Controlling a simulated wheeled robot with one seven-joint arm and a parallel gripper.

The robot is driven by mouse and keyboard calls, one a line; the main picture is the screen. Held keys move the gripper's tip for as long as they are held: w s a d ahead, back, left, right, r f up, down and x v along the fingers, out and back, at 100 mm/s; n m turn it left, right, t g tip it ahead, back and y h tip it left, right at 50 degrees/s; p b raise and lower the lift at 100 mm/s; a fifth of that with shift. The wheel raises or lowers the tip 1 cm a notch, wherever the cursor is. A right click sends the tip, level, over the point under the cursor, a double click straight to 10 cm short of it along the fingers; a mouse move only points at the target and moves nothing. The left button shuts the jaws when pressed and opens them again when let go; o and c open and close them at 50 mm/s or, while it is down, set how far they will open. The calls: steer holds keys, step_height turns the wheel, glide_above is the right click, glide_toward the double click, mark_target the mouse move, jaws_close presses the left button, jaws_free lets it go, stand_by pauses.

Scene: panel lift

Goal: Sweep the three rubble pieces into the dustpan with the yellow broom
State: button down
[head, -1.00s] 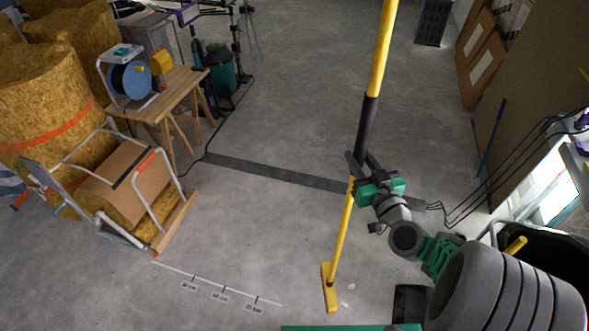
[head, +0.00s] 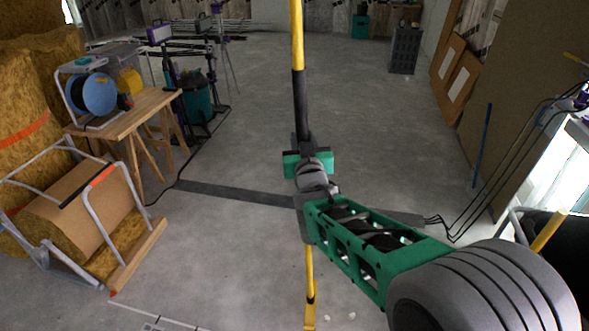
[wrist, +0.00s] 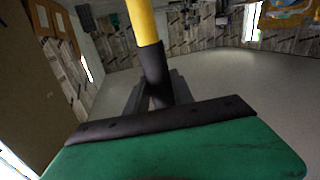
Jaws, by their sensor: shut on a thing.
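The yellow broom (head: 309,268) stands nearly upright in the head view, with its handle running out of the top of the picture. My gripper (head: 301,143) is shut on the black sleeve of the handle. The wrist view also shows the gripper (wrist: 157,98) around this black sleeve, below the yellow part of the broom (wrist: 141,22). The broom head is cut off by the bottom edge of the head view. Small pale rubble pieces (head: 351,315) lie on the floor to the right of the broom's lower end. I cannot make out the dustpan.
A wooden table (head: 128,112) with a cable reel (head: 92,94) stands at the left. A metal frame (head: 60,190) with a brown roll is in front of it. A dark strip (head: 235,193) crosses the floor. A brown panel (head: 515,100) leans at the right. The middle floor is clear.

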steer(key=f+b, duration=0.1)
steer(key=f+h+b, duration=0.1)
steer(key=f+b, duration=0.1)
steer(key=a+f+m+h+b, duration=0.1)
steer(key=f+b, duration=0.1)
steer(key=shift+s+f, duration=0.1)
steer(key=shift+s, duration=0.25)
steer(key=s+d, duration=0.5)
steer(key=d, duration=1.1)
steer(key=s+d, duration=0.5)
steer(key=d, duration=1.1)
steer(key=s+d, duration=0.4)
steer(key=d, duration=1.3)
steer(key=w+a+r+p, duration=0.1)
steer(key=a+r, duration=0.2)
steer(key=a, duration=0.3)
steer(key=w+a+r+p, duration=0.1)
steer(key=w+a+r, duration=0.1)
steer(key=a+r, duration=0.2)
steer(key=a, duration=0.3)
steer(key=shift+w+a+r, duration=0.25)
stand_by(0.7)
